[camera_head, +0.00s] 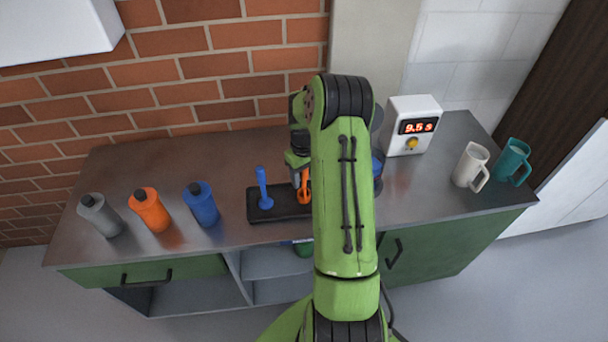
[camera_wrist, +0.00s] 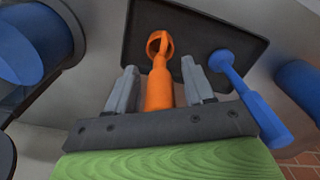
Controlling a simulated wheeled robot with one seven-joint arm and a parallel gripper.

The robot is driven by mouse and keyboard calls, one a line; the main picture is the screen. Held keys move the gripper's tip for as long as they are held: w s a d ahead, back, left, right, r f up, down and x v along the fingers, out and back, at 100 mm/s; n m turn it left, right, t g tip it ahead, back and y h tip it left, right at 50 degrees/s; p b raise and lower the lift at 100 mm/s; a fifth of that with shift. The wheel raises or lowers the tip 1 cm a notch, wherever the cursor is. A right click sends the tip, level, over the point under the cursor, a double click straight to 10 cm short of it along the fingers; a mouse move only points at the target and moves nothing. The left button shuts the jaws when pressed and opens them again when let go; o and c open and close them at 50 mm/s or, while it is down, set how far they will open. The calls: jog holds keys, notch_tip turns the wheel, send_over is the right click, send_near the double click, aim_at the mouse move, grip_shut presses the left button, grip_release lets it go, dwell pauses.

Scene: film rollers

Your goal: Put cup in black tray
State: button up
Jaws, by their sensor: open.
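The black tray (camera_head: 284,214) lies on the metal counter and also shows in the wrist view (camera_wrist: 212,18). An orange long-handled cup (camera_head: 304,188) is in the tray, partly hidden by my arm; its handle (camera_wrist: 159,88) points toward the wrist camera. My gripper (camera_wrist: 160,84) is open, with one finger on each side of the orange handle. A blue long-handled cup (camera_head: 263,190) stands upright in the tray, to the left of the orange one; it also shows in the wrist view (camera_wrist: 232,75).
Grey (camera_head: 99,215), orange (camera_head: 150,209) and blue (camera_head: 201,204) bottles stand at left. A timer (camera_head: 411,126), a white mug (camera_head: 469,166) and a teal mug (camera_head: 512,160) stand at right. A blue object (camera_head: 378,168) is partly hidden behind my arm.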

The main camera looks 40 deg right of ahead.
notch_tip(320, 180, up, 12)
jog(key=shift+r+p, duration=0.1)
jog(key=shift+p, duration=0.7)
jog(key=s+a+r+n+t+h, duration=0.1)
jog(key=s+a+r, duration=0.2)
jog(key=a+r, duration=0.45)
jog(key=s+a+r+t, duration=0.1)
jog(key=s+a+r, duration=0.2)
jog(key=a+r, duration=0.45)
jog(key=s+a+t+y, duration=0.1)
jog(key=s+a+t, duration=0.2)
jog(key=s+a, duration=0.8)
jog(key=s+f, duration=0.1)
jog(key=s, duration=0.2)
jog(key=shift+s+t, duration=0.15)
jog(key=shift+t, duration=0.15)
